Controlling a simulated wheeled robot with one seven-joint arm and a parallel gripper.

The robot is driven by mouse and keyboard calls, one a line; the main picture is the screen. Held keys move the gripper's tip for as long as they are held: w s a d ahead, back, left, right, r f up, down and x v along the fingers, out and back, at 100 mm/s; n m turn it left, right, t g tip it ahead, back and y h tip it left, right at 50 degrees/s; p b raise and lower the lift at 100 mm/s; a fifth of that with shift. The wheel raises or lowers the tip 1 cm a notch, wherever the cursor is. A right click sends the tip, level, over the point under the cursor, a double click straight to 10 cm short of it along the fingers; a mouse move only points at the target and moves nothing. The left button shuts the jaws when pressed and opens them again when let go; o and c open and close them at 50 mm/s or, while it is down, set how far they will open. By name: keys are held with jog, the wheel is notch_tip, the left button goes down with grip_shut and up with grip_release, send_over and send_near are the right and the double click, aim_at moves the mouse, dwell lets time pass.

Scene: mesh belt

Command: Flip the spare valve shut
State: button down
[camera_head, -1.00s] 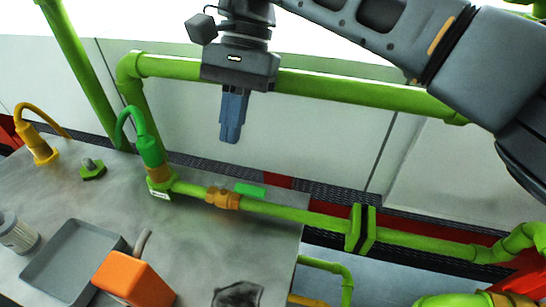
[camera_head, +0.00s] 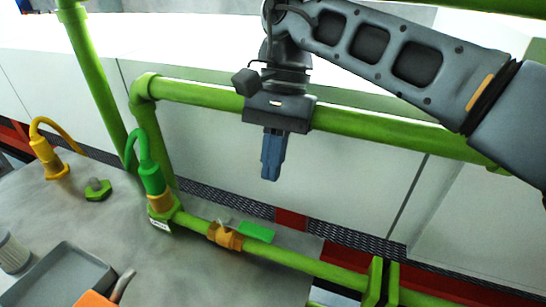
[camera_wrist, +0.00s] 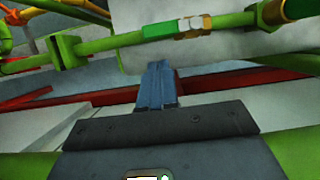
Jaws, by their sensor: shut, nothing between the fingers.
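A valve with an orange-brass body (camera_head: 226,236) sits in the low green pipe (camera_head: 300,262) that runs along the bench. Its flat green handle (camera_head: 257,231) extends to the right of the body and looks roughly in line with the pipe. In the wrist view the valve body (camera_wrist: 194,25) and handle (camera_wrist: 160,31) show near the top. My gripper (camera_head: 271,178) points down with its blue fingers closed and empty. In the head view it appears above and slightly right of the handle, apart from it. In the wrist view the fingertips (camera_wrist: 157,66) appear below the handle.
A thick green pipe (camera_head: 380,127) crosses behind my gripper. A green hose fitting (camera_head: 150,180) stands left of the valve, with a green nut (camera_head: 97,190) and yellow hose fitting (camera_head: 55,168) farther left. A grey tray (camera_head: 98,270) lies at the front. A green flange (camera_head: 376,280) stands to the right.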

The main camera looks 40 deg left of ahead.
aim_at(245, 227)
jog(key=p+x, duration=0.1)
jog(key=x, duration=0.6)
jog(key=shift+s+f, duration=0.1)
jog(key=shift+s, duration=0.05)
